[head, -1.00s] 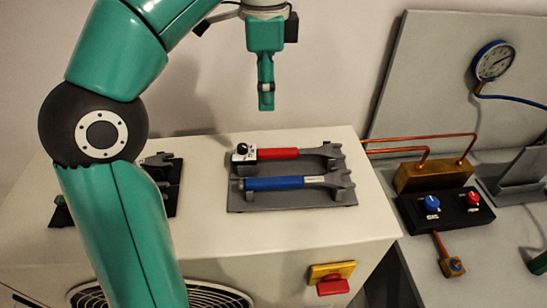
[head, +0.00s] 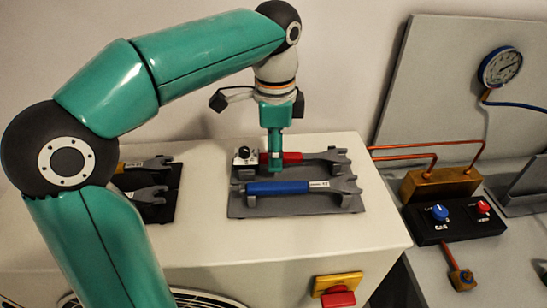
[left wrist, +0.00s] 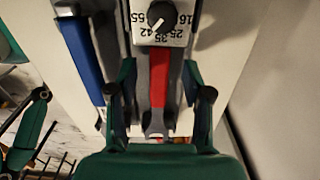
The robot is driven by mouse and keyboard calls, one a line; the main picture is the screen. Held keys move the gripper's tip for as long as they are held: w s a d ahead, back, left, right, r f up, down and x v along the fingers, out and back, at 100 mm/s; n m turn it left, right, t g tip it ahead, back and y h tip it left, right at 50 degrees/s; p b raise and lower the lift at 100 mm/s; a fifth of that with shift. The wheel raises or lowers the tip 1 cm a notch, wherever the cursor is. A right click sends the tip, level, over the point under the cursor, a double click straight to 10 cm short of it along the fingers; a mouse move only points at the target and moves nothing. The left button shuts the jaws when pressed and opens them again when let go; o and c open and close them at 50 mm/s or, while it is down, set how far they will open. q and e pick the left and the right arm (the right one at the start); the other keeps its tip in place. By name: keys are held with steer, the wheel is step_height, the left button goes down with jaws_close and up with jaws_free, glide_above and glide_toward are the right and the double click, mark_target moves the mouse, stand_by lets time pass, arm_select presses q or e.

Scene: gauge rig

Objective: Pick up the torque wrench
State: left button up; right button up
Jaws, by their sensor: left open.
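The torque wrench has a red handle (head: 292,157), a dial head (head: 245,156) at its left end and a grey open jaw at its right. It lies in the back place of a grey holder (head: 300,208). My left gripper (head: 274,165) is over the red handle and hides part of it. In the left wrist view my left gripper (left wrist: 158,95) is open, with one finger on each side of the red handle (left wrist: 158,75). Whether they touch it I cannot tell. Green jointed fingers, seemingly my right gripper (left wrist: 32,125), show at the lower left, partly cut off.
A blue-handled wrench (head: 278,187) lies just in front in the same holder. A dark holder (head: 160,208) with more wrenches is at the left. Copper pipes, a brass block (head: 440,182) and a knob box (head: 455,220) stand at the right.

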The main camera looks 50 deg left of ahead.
arm_select(q)
steer(key=shift+c, duration=0.3)
jaws_close()
stand_by(0.4)
step_height(320, 180, up, 20)
steer(key=p, duration=0.8)
steer(key=shift+p, duration=0.4)
